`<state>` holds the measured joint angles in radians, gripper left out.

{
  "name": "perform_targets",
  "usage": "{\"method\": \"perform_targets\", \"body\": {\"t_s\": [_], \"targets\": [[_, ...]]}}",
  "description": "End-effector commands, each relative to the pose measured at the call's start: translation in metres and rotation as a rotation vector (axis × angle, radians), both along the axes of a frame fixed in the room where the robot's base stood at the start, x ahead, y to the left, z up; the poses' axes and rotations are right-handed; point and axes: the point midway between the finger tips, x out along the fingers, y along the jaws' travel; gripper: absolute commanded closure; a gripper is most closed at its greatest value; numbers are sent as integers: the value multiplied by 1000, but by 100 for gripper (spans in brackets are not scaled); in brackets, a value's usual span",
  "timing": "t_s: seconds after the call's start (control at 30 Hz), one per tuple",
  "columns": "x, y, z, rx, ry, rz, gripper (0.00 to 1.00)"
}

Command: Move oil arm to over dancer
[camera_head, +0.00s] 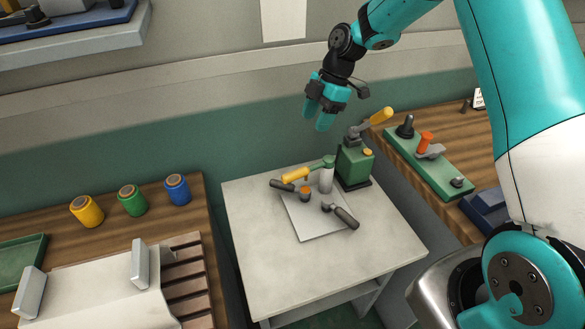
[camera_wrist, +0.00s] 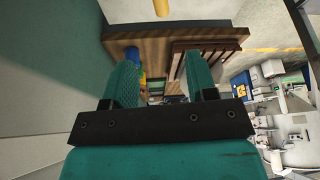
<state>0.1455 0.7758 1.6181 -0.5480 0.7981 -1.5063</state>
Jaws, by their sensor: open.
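A green machine (camera_head: 354,165) stands at the back right of the small pale table. A green arm with a yellow handle (camera_head: 296,174) reaches left from beside it over a small orange-topped piece (camera_head: 306,193) and a grey-white cylinder (camera_head: 326,180). A lever with another yellow handle (camera_head: 381,116) rises from the machine's top. Which part is the oil arm or the dancer, I cannot tell for sure. My gripper (camera_head: 316,117) is open and empty, in the air above the table's back and apart from everything. Its two teal fingers show spread in the wrist view (camera_wrist: 162,80).
Yellow (camera_head: 86,210), green (camera_head: 132,200) and blue (camera_head: 178,189) spools stand on the left bench. A green panel (camera_head: 428,160) with knobs lies on the right bench. The table's front is clear.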

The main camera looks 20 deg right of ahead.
Motion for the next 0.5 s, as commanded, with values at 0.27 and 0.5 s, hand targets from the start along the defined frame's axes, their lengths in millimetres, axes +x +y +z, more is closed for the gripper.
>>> {"method": "perform_targets", "body": {"t_s": [0.27, 0.5], "targets": [[-6, 23, -50, -1, 9, 3, 48], [-10, 44, -100, -1, 7, 3, 48]]}}
